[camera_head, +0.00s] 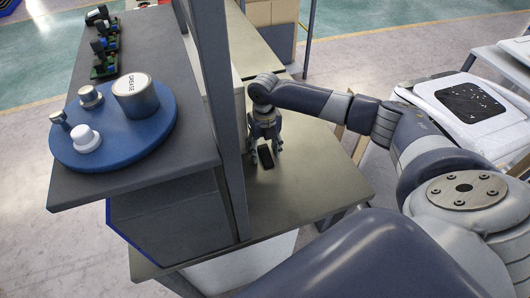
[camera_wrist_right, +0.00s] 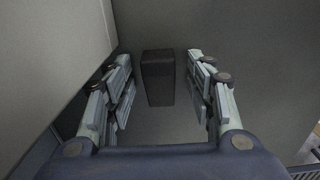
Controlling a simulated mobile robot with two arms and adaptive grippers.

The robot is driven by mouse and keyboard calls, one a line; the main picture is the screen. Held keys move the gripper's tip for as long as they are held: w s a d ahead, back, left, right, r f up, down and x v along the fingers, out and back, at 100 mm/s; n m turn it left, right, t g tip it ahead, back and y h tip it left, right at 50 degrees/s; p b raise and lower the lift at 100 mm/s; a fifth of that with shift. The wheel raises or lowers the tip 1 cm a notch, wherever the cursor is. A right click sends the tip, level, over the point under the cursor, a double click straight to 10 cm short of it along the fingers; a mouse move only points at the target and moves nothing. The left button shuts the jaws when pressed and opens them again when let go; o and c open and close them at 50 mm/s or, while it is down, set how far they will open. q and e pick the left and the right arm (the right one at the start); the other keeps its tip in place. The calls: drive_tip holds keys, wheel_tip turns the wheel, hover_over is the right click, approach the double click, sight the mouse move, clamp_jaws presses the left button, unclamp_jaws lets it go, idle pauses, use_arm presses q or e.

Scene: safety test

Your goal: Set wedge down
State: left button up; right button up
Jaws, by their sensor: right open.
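The wedge (camera_head: 266,157) is a small dark block on the grey table (camera_head: 310,178), close to the shelf unit. My right gripper (camera_head: 265,148) is above and around it in the head view, pointing down. In the right wrist view the wedge (camera_wrist_right: 158,77) stands between the open fingers of my right gripper (camera_wrist_right: 162,95), with a gap on each side. It appears to rest on the table surface. My left gripper is not in view.
The grey shelf unit (camera_head: 185,215) and its upright post (camera_head: 222,100) stand close on the left. A blue round tray (camera_head: 110,152) on top holds a grease can (camera_head: 136,97) and small metal parts. The table is clear to the right of the gripper.

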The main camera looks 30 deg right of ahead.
drive_tip(key=c, duration=1.2)
drive_tip(key=shift+r, duration=0.15)
